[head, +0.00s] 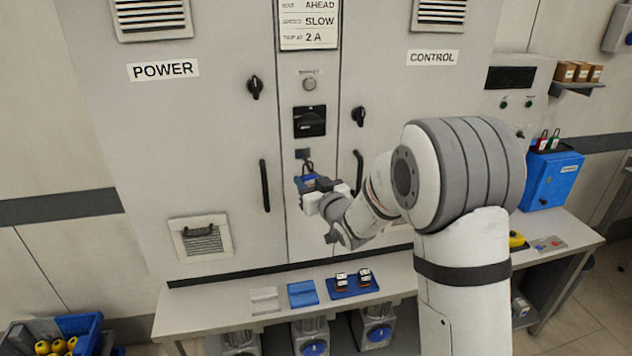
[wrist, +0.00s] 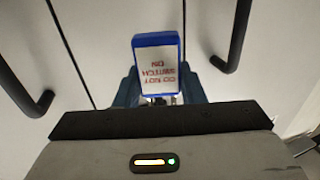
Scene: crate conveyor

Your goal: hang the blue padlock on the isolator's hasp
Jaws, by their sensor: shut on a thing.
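The blue padlock (head: 304,183) is held upright in front of the cabinet's middle panel, its dark shackle at the top. In the wrist view the padlock (wrist: 157,64) shows a white label with red upside-down text reading "DO NOT SWITCH ON". My gripper (head: 313,188) is shut on the padlock's body, one finger on each side. I cannot tell whether the shackle passes through the hasp. The wrist view does not show the shackle clearly.
Black door handles (head: 265,185) stand on both sides of the padlock. A blue box (head: 552,180) stands at the right.

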